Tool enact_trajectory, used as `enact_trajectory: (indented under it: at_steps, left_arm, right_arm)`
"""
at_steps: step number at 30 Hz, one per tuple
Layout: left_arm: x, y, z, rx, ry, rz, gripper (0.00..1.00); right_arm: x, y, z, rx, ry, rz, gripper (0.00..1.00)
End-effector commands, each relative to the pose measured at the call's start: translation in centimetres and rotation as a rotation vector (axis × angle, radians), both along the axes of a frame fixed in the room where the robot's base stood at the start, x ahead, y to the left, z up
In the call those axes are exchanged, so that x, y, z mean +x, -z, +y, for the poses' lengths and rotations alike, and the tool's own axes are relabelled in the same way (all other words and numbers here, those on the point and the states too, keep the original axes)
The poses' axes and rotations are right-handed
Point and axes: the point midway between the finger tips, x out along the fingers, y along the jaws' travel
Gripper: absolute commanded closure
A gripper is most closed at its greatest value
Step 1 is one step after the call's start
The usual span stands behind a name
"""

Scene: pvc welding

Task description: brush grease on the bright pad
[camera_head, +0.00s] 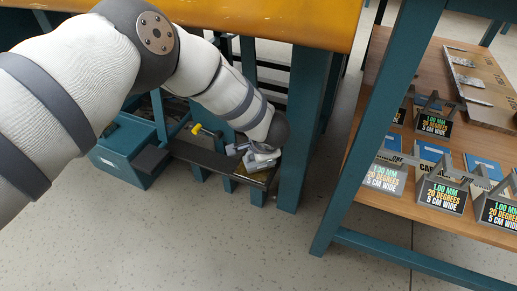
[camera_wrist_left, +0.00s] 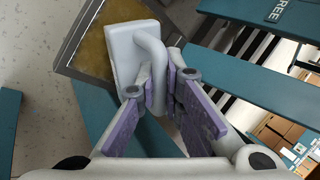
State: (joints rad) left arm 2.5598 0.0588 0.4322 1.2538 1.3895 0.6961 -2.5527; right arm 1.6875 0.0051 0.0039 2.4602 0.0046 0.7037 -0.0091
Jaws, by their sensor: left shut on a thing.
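My left gripper (camera_head: 246,151) is low beside the teal table leg in the head view. In the left wrist view its purple-lined fingers (camera_wrist_left: 160,92) are shut on the handle of a pale grey brush-like tool (camera_wrist_left: 126,52). The tool (camera_head: 264,161) also shows in the head view. Its flat block lies over a yellowish-brown pad (camera_wrist_left: 93,50) in a dark frame; whether they touch I cannot tell. The pad (camera_head: 258,177) is at the right end of a dark low bench in the head view, partly hidden by the tool. My right gripper is not in view.
A yellow-ended part (camera_head: 197,129) stands on the dark bench (camera_head: 205,158). A teal box (camera_head: 122,153) is at its left. A teal table leg (camera_head: 297,130) is close on the right. A wooden shelf (camera_head: 370,135) with labelled blocks stands farther right. The front floor is clear.

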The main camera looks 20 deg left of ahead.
Motion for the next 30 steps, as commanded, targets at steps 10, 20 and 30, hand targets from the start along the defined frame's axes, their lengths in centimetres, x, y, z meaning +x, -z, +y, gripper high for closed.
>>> enact_trajectory:
  at_steps: [10, 20, 30]
  left_arm:
    - [0.0, 0.6, 0.0, 0.000, -0.001, -0.001, 1.00]
    - [0.0, 0.5, -2.8, -0.002, 0.003, -0.002, 1.00]
    - [-0.1, 0.0, -4.2, -0.010, 0.006, -0.003, 1.00]
  right_arm:
    - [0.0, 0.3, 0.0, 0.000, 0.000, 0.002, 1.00]
    - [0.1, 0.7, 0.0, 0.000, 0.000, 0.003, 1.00]
    - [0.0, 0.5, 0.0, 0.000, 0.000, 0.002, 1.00]
